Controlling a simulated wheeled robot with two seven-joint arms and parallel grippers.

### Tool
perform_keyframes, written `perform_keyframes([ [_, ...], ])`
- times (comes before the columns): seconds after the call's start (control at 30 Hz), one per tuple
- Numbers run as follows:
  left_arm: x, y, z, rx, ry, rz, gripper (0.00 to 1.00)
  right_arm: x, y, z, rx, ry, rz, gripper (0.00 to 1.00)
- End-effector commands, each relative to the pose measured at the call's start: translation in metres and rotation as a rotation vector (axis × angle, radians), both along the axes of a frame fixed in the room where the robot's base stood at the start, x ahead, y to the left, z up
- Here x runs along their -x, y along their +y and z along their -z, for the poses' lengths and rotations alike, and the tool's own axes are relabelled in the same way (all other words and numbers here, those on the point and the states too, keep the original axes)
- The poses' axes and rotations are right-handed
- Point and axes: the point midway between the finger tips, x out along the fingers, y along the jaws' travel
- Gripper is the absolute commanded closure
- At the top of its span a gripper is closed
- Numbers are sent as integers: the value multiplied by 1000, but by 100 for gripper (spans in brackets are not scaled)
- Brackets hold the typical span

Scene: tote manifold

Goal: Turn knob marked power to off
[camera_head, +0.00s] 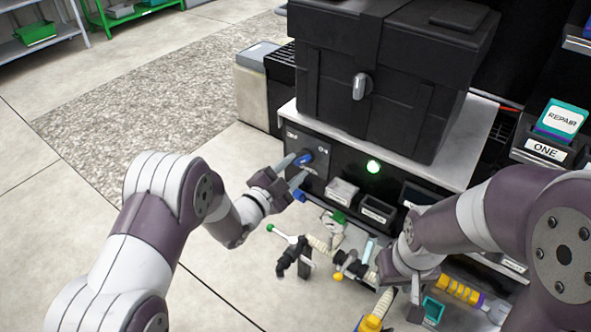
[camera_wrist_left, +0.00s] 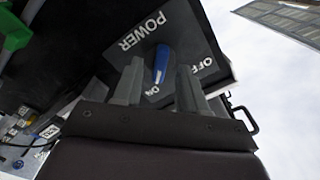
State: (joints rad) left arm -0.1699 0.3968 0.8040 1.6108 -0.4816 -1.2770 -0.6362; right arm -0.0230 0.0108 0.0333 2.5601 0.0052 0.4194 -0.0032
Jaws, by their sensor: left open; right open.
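The blue power knob (camera_head: 305,158) sits on a dark panel (camera_head: 322,176) on the front of the black unit. In the left wrist view the knob (camera_wrist_left: 161,64) appears on the plate marked POWER, OFF and ON, and its lower end points toward ON. My left gripper (camera_head: 292,172) is open at the panel; in the left wrist view its two fingers (camera_wrist_left: 160,88) stand on either side of the knob. I cannot tell whether they touch it. My right gripper (camera_head: 402,286) is open, low above the cluttered tools, away from the knob.
A black case (camera_head: 385,75) with a grey latch stands on the unit. Small bins (camera_head: 378,209) and several tools and fittings (camera_head: 340,262) lie below. A REPAIR sign (camera_head: 563,118) stands at right. Floor at left is clear.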

Motion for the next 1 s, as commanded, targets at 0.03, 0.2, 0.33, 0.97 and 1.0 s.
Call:
perform_keyframes([
  [0.03, -5, -4, 1, 0, -1, 1, 58, 0, 0, 3, 0, 0, 0, 57],
  [0.2, -13, -9, 0, 1, 1, 0, 58, 0, 0, 4, 0, 0, 0, 57],
  [0.33, -13, -9, -1, 0, 1, -1, 58, 0, 0, 3, 0, 0, 0, 57],
  [0.97, -12, -9, -1, 44, 35, -1, 100, 0, 0, 0, 0, 0, 0, 57],
  [1.0, -12, -9, -1, 60, 46, -1, 100, 0, 0, -1, 0, 0, 0, 57],
])
